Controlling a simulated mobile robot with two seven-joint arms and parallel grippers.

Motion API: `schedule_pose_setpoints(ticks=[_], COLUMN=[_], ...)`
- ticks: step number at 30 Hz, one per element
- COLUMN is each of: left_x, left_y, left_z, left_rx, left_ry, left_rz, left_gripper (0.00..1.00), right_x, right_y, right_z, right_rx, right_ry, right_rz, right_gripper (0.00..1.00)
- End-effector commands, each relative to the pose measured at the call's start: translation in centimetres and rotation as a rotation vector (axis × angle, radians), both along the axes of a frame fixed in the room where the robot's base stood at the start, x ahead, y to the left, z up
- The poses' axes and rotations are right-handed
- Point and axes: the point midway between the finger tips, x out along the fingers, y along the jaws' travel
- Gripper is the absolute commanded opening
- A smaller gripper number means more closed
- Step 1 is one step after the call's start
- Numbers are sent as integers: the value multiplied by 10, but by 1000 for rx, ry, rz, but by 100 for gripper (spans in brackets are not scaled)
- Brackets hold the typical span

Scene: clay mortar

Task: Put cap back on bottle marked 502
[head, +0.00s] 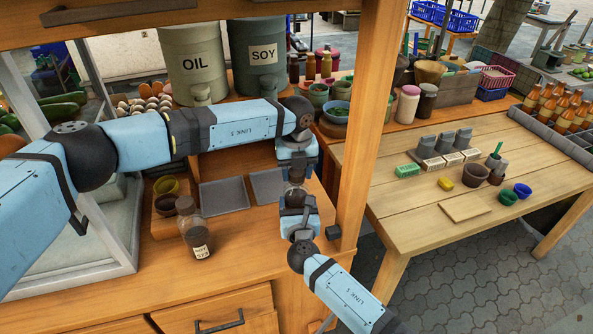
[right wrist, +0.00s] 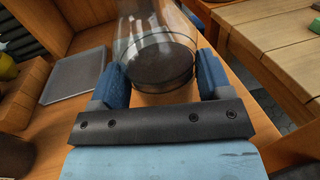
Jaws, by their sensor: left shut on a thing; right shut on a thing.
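My right gripper (right wrist: 160,87) is shut on a clear glass bottle (right wrist: 158,48) with dark contents, one finger on each side of its lower part. The bottle's top is out of the right wrist view. In the head view the same bottle (head: 294,190) shows small and dark above my right gripper (head: 297,209). My left gripper (head: 296,166) points down right above it and is shut. The cap between its fingers is hidden, and I cannot tell whether it touches the bottle. No 502 marking is readable on the held bottle.
Another jar (head: 198,238) with a white label, too small to read, stands on the left counter. Grey trays (head: 224,196) and small bowls (head: 167,186) lie behind it. A wooden post (head: 368,120) stands close right of my grippers. A wooden table (head: 410,205) is beyond.

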Motion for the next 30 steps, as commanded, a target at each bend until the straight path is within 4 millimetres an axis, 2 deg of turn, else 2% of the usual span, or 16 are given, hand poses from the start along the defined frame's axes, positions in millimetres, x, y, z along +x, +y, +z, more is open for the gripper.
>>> schedule_pose_setpoints(ticks=[24,30], left_x=[1,1], left_y=[0,0], left_z=[-1,-1], left_rx=[1,1], left_ry=[-1,-1], left_rz=[-1796,-2151], left_gripper=[20,20], right_x=[0,0], right_y=[0,0], right_z=[0,0], right_rx=[0,0], right_ry=[0,0], right_rz=[-1,-1], right_gripper=[6,6])
